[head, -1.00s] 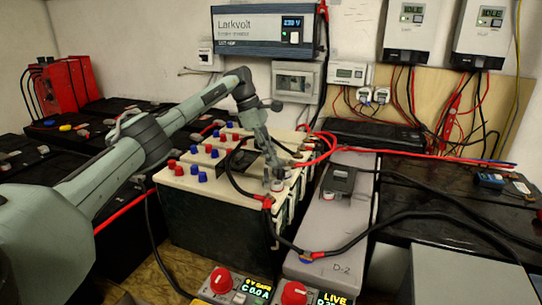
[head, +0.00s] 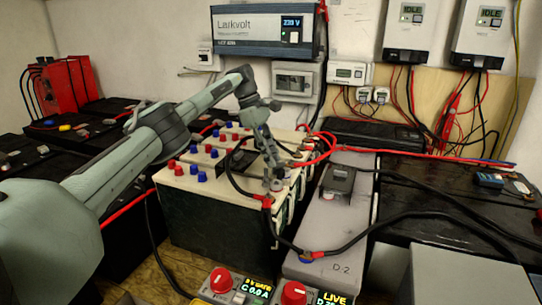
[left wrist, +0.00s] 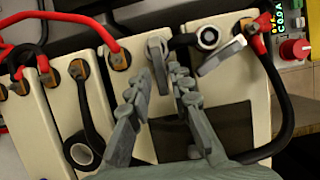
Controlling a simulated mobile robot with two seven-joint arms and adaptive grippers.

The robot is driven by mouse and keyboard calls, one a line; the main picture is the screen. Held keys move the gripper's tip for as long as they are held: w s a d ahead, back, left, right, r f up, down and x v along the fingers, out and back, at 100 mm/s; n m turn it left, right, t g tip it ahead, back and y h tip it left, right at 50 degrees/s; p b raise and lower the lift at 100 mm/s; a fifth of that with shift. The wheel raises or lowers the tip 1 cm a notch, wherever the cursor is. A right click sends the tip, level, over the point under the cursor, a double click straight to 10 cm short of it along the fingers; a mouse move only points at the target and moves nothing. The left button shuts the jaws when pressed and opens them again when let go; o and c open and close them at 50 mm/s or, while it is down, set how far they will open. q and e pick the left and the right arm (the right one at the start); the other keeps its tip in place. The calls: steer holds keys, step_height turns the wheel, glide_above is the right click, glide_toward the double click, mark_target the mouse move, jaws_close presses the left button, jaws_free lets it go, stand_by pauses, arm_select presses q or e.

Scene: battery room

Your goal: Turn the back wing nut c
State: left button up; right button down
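My left gripper (head: 271,184) points down over the near right corner of the cream-topped battery (head: 205,222). In the left wrist view my left gripper (left wrist: 161,68) has its fingers apart, with a grey wing nut (left wrist: 157,48) at or between the tips. I cannot tell whether either finger touches it. A second, paler wing nut (left wrist: 222,57) lies to the right, beside a red-booted cable end (left wrist: 258,37). In the head view the gripper mostly hides these nuts. My right gripper is not in view.
Red cables (left wrist: 62,17) and a black cable (left wrist: 285,100) run close to the fingers. A round white-rimmed cap (left wrist: 208,36) stands beside the nuts. A grey battery (head: 325,225) stands to the right, with red-knobbed meters (head: 293,293) in front.

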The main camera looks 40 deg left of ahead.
arm_select(q)
steer(key=shift+o, duration=0.6)
steer(key=v, duration=0.7)
steer(key=shift+r, duration=0.2)
steer(key=shift+a, duration=0.1)
